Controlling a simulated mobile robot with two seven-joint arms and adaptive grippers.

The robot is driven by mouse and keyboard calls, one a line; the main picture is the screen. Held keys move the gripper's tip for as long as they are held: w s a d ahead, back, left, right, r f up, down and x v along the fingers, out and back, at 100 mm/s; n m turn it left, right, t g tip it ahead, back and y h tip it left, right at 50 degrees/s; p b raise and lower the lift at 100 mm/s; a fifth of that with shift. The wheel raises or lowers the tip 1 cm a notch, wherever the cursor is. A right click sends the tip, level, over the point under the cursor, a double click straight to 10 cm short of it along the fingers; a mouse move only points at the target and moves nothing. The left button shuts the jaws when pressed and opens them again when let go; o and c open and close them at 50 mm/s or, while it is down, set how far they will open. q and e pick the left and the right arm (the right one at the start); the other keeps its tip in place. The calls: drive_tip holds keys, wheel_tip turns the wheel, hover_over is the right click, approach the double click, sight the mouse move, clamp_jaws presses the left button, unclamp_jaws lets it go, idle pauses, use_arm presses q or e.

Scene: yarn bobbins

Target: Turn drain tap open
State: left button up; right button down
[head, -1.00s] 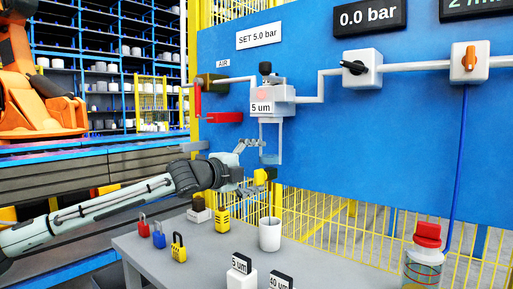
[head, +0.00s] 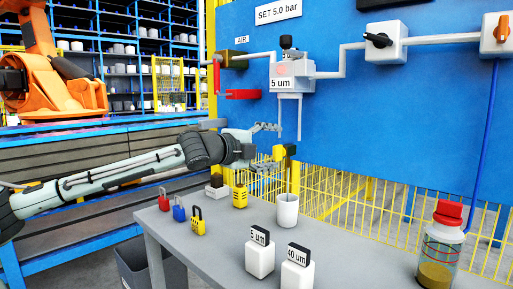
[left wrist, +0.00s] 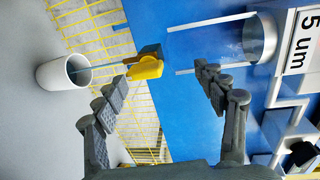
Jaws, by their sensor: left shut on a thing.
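The yellow drain tap (head: 279,153) sits below the clear filter bowl (head: 289,118) of the unit marked "5 um" (head: 292,82). In the left wrist view the tap (left wrist: 148,67) lies between the fingertips of my left gripper (left wrist: 166,72), closest to the left finger. My left gripper (head: 278,146) is shut on the tap; the exact contact is hard to see. A thin teal line runs from the tap to the white cup (left wrist: 63,72) in the left wrist view. The cup (head: 287,211) stands upright on the table below. My right gripper is out of view.
The grey table (head: 215,255) carries red, blue and yellow padlocks (head: 197,222) and white blocks marked "5 um" (head: 260,257) and "40 um" (head: 296,275). A red-capped jar (head: 441,245) stands right. The blue panel (head: 400,110) and yellow mesh fence (head: 345,200) stand behind.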

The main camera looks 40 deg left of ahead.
use_arm(q)
drive_tip(key=s+r+b, duration=0.2)
drive_tip(key=s+b, duration=0.1)
drive_tip(key=s, duration=0.4)
drive_tip(key=shift+b, duration=0.4)
drive_tip(key=shift+s+a, duration=0.1)
drive_tip(key=shift+a, duration=0.05)
idle(0.6)
